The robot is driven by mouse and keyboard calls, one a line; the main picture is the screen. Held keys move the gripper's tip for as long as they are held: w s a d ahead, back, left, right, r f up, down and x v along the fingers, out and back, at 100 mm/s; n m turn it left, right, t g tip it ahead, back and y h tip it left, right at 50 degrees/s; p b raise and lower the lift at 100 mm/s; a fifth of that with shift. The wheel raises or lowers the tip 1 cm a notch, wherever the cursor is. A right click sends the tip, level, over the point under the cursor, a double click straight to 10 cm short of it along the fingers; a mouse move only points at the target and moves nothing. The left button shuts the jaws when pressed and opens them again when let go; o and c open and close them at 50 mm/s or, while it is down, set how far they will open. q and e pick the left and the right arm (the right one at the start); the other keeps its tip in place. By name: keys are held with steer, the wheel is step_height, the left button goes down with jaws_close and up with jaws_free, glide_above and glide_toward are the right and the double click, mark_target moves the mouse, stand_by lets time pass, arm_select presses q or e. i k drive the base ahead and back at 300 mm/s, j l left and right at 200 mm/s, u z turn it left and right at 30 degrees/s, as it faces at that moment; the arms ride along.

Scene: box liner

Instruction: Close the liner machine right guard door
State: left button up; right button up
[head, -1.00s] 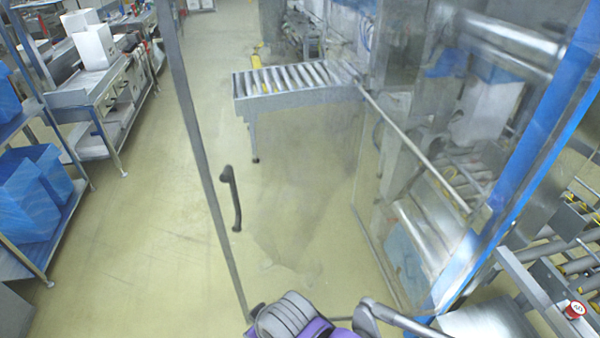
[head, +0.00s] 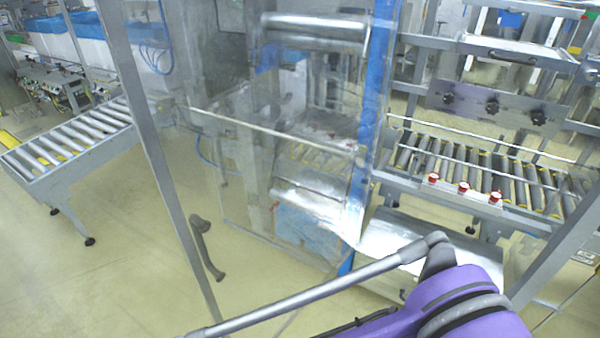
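The guard door (head: 158,165) is a clear panel with a slim grey upright frame, standing in front of the liner machine at left centre. I see the machine through the panel, and the door looks open. A black curved handle (head: 205,248) is on the door near its grey upright, low in the view. A purple and grey part of my arm is at the bottom right, with a silver bar running left from beside it. I cannot tell whether the bar belongs to the arm or the door. No gripper fingertips show in the head view.
A roller conveyor (head: 75,145) stands at the left behind the door. A blue post (head: 372,100) rises at centre. Another roller conveyor (head: 480,172) with red buttons (head: 464,187) is at the right. A grey diagonal bar (head: 562,248) crosses the lower right. Bare floor (head: 85,285) lies at the lower left.

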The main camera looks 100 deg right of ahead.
mark_target(110, 14)
steer(key=i+z, duration=0.15)
steer(key=z, duration=0.25)
steer(key=i+z, duration=0.2)
steer(key=z, duration=0.2)
steer(key=i+z, duration=0.15)
steer(key=z, duration=0.2)
steer(key=i+j+z, duration=0.15)
steer(key=z, duration=0.25)
steer(key=i+z, duration=0.15)
steer(key=z, duration=0.25)
steer(key=i+j+z, duration=0.1)
steer(key=z, duration=0.3)
steer(key=i+j+z, duration=0.1)
steer(key=z, duration=0.25)
steer(key=i+j+z, duration=0.1)
steer(key=z, duration=0.3)
steer(key=i+j+z, duration=0.15)
steer(key=z, duration=0.35)
steer(key=i+j+z, duration=0.1)
steer(key=z, duration=0.35)
steer(key=j+z, duration=0.35)
steer(key=z, duration=0.15)
steer(key=i+j+z, duration=0.2)
steer(key=z, duration=0.2)
steer(key=i+j+z, duration=0.1)
steer(key=j+z, duration=0.25)
steer(key=j, duration=0.15)
steer(key=k, duration=0.5)
steer(key=i, duration=0.5)
